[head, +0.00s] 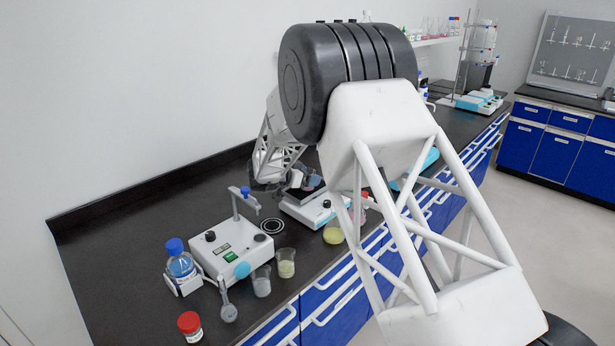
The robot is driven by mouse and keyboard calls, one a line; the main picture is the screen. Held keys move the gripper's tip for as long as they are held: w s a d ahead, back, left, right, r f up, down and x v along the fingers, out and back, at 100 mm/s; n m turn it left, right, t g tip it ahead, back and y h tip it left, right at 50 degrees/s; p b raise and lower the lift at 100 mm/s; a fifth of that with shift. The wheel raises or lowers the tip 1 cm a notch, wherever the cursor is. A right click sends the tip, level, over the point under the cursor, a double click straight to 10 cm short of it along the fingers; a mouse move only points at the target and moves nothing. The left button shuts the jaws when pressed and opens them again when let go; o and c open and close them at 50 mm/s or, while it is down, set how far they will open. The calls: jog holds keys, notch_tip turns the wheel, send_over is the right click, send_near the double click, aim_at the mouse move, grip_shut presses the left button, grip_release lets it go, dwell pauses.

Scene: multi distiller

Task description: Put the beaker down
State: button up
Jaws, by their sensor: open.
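My gripper (281,188) is at the end of my arm, above the bench behind the middle white device; it is small and dark here, open, and its fingertips are hard to make out. I cannot tell which beaker the task means. A beaker with pale yellow liquid (286,264) and one with greyish liquid (262,283) stand upright side by side near the front edge. A beaker with brighter yellow liquid (333,234) stands farther right, before the white device (307,209). A pinkish vessel (359,213) is partly hidden by my arm. All three beakers stand apart from my gripper.
A white stirrer-like device (229,250) with an upright post stands on the black bench (110,250). A blue-capped bottle (178,260) is left of it, and a red-capped jar (190,326) is in front. The bench's left part is clear. My arm hides much of the right.

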jog(key=shift+r, duration=0.15)
jog(key=shift+v, duration=2)
